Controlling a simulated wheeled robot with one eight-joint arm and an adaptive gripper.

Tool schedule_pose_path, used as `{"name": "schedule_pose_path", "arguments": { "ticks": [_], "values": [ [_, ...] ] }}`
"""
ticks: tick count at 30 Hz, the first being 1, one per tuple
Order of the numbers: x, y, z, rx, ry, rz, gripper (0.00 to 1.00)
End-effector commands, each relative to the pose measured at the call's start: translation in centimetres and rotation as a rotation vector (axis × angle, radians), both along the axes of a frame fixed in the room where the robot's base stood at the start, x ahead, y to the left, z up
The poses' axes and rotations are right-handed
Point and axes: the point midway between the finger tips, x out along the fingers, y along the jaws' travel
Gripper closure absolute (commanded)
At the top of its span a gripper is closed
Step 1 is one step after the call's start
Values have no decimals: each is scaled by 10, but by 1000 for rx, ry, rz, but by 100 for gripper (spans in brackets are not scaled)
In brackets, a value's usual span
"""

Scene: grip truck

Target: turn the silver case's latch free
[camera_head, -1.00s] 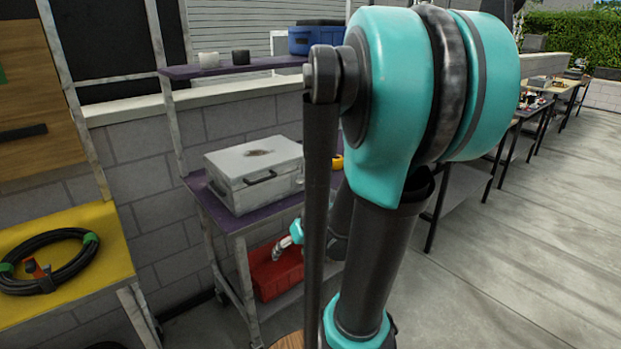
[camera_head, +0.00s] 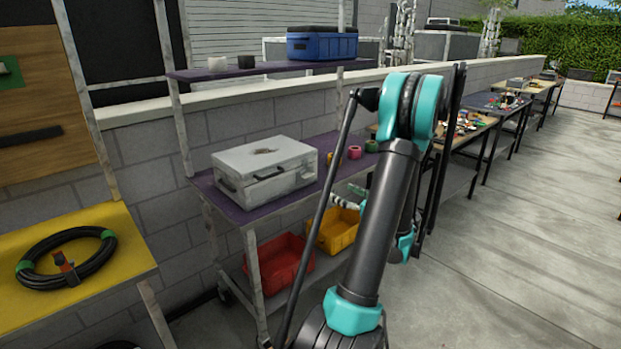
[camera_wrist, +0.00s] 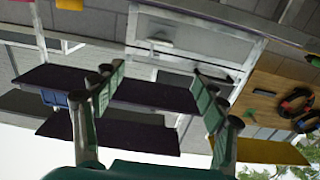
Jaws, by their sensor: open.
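The silver case (camera_head: 246,161) lies closed on the purple shelf of a cart in the head view.
A red bin (camera_head: 279,266) and a yellow bin (camera_head: 337,231) sit below. A blue box (camera_head: 322,46) is on the upper shelf. A yellow table (camera_head: 85,285) holds a coiled hose. Open floor lies right.

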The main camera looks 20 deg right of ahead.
Motion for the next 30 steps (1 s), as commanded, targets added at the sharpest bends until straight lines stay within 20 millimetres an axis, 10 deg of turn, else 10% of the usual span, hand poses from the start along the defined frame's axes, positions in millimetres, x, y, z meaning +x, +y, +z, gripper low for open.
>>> {"name": "schedule_pose_path", "arguments": {
  "ticks": [30],
  "values": [
    [155, 57, 0, 0, -2, 0, 28]
  ]
}}
